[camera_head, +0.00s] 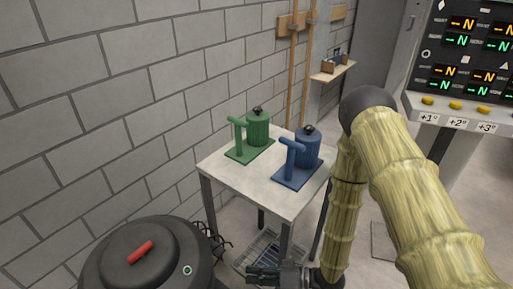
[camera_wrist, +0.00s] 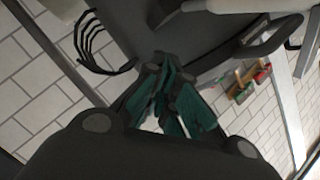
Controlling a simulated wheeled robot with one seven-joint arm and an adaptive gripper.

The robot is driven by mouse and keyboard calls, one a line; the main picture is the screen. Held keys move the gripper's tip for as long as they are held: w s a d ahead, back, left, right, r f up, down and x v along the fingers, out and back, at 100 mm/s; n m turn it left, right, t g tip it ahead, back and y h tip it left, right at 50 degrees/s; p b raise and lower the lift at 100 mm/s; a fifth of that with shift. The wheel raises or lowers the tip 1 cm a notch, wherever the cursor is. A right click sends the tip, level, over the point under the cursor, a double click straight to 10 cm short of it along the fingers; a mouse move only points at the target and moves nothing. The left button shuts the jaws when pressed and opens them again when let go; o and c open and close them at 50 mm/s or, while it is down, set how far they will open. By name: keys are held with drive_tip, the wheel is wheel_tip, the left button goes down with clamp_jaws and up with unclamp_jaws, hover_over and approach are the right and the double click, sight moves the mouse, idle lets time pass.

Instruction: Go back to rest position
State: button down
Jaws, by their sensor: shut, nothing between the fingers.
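My gripper (camera_head: 264,274) is at the bottom of the head view, low in front of the small table and to the right of my dark round base. In the wrist view my gripper (camera_wrist: 172,112) points away from the camera with its green-lined fingers together and nothing between them. My arm, in a yellow-tan sleeve, comes down from the right side of the head view and folds back to the gripper.
A small table (camera_head: 229,178) carries a green canister on a stand (camera_head: 257,129) and a blue one (camera_head: 307,149). A floor grate (camera_head: 262,247) lies below. A control panel (camera_head: 463,60) stands at right. A grey block wall (camera_head: 120,100) runs along the left.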

drive_tip(key=s+d+f+m+t+h+p, duration=0.15)
drive_tip(key=s+d+f+m+h, duration=0.3)
drive_tip(key=d+f+h, duration=0.65)
drive_tip(key=s+d+r+m+g+h+p, duration=0.1)
drive_tip(key=s+d+g+h, duration=0.3)
drive_tip(key=s+d, duration=0.8)
drive_tip(key=s, duration=0.3)
drive_tip(key=shift+s+d+r+m+h, duration=0.15)
drive_tip(key=shift+s+r+m+h, duration=0.1)
drive_tip(key=shift+s+m+h, duration=0.15)
